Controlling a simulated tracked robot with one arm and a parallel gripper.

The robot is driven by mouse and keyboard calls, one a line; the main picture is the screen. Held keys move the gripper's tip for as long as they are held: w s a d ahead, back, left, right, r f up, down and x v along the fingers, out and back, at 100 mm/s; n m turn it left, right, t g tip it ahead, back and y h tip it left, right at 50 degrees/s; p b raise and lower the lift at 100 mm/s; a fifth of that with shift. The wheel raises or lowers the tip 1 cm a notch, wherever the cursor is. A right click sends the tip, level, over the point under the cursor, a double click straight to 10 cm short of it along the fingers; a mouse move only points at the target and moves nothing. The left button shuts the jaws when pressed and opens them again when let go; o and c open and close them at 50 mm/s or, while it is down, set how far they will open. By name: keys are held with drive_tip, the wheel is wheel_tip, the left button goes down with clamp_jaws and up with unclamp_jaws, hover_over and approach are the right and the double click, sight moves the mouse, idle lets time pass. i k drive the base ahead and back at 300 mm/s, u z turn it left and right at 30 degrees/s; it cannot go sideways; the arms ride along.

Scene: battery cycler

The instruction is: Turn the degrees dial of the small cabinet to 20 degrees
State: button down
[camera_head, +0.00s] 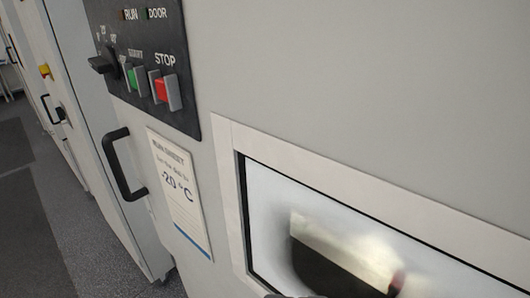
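The small cabinet (330,70) fills most of the view with its pale grey front. Its black control panel (185,115) is at the upper left. The degrees dial, a black knob (103,64), is at the panel's left edge, with small white marks around it that are too small to read surely. The knob is seen from the side, so I cannot tell which mark it points at. A white card (179,195) below the panel seems to read "-20 °C". My gripper is not clearly in view; only a dark sliver shows at the bottom edge.
A green button (135,78) and a red STOP button (161,89) sit right of the dial. A black door handle (122,165) sticks out below. A framed window (275,215) shows a blurred shape. Other cabinets and grey floor (105,225) lie to the left.

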sight(107, 63)
drive_tip(key=z, duration=0.05)
drive_tip(key=k, duration=1.1)
drive_tip(key=u, duration=0.6)
drive_tip(key=i, duration=1.7)
drive_tip(key=z, duration=0.55)
